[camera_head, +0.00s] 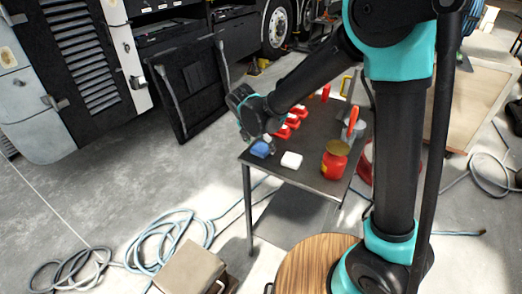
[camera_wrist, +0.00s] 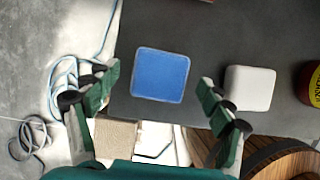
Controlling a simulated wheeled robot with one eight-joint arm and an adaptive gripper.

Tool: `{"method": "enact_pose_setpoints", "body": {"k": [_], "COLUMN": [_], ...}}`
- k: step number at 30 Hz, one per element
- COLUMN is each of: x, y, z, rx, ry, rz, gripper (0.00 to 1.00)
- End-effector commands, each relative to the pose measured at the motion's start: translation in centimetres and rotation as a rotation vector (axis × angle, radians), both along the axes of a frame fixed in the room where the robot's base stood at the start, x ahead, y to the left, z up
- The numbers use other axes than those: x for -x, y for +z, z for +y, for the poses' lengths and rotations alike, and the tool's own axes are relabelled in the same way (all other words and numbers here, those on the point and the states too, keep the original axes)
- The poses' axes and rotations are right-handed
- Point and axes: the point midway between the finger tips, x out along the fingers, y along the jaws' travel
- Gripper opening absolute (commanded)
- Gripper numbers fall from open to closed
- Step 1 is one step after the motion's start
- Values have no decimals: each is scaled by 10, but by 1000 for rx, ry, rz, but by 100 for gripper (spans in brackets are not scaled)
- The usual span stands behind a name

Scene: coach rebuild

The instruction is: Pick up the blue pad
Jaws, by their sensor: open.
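The blue pad (camera_head: 261,149) lies flat near the left front corner of a dark table (camera_head: 315,175). In the wrist view the blue pad (camera_wrist: 160,75) is a rounded square on the dark tabletop (camera_wrist: 210,40). My gripper (camera_wrist: 152,88) is open and empty, with one green finger on each side of the pad's lower part in the picture. The fingers appear apart from the pad, and their height above it is hard to judge. In the head view my gripper (camera_head: 262,125) is close to the pad, partly hidden by its own wrist.
A white pad (camera_head: 291,160) lies right of the blue one; it also shows in the wrist view (camera_wrist: 250,87). A red jar (camera_head: 335,160) and several red items (camera_head: 290,125) stand on the table. Hoses (camera_head: 170,238) and a box (camera_head: 190,268) are on the floor.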

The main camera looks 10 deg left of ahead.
Motion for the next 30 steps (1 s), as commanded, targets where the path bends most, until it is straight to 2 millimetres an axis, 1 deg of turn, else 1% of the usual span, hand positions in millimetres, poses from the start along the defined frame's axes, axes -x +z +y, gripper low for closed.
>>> {"method": "enact_pose_setpoints", "body": {"k": [3, 8, 11, 19, 26, 30], "x": [-1, -1, -1, -1, -1, -1], "y": [-4, -4, -4, -4, -4, 0], "z": [-1, -1, -1, -1, -1, -1], "rx": [0, 0, 0, 0, 0, 0], "ry": [-1, 0, 0, 0, 0, 0], "rz": [0, 0, 0, 0, 0, 0], "gripper": [81, 81, 71, 38, 36, 36]}}
